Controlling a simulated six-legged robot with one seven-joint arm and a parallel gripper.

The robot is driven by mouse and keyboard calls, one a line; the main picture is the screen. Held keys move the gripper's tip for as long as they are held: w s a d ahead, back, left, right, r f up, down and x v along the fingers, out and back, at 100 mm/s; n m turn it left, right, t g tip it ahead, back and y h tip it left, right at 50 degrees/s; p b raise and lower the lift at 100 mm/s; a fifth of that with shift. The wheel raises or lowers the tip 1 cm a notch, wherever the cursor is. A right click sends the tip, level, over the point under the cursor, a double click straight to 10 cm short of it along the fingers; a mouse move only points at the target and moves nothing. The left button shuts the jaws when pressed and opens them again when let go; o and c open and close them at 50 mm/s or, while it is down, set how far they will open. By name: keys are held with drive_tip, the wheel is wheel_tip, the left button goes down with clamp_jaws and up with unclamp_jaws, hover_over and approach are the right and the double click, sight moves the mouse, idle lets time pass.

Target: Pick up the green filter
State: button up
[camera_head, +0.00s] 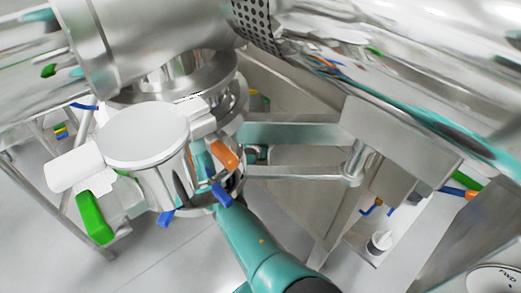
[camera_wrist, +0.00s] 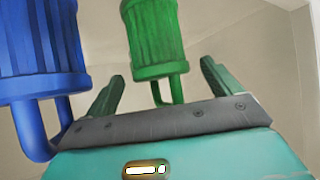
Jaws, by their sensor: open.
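The green filter (camera_wrist: 152,38) is a ribbed green cylinder with a thin looped handle below it, at the top centre of the wrist view. My gripper (camera_wrist: 158,90) is open, with one finger on each side of the filter's handle in the picture. I see no contact between the fingers and the filter, and cannot tell the gap in depth. The top of the filter is cut off by the frame. In the head view I cannot pick out the filter or my fingertips; my teal arm reaches up to the white and steel machine (camera_head: 145,135).
A similar blue ribbed cylinder (camera_wrist: 40,42) with a handle is close on the left. A pale wall or panel is behind. In the head view, a green handle (camera_head: 95,217) and an orange part (camera_head: 223,154) are near the machine, with a steel frame (camera_head: 390,150) to the right.

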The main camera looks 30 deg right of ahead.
drive_tip(key=shift+w+d+f, duration=0.15)
drive_tip(key=shift+w+f, duration=0.1)
drive_tip(key=shift+w, duration=0.05)
drive_tip(key=shift+s+r, duration=0.15)
drive_tip(key=c, duration=1.2)
drive_tip(key=shift+o, duration=0.2)
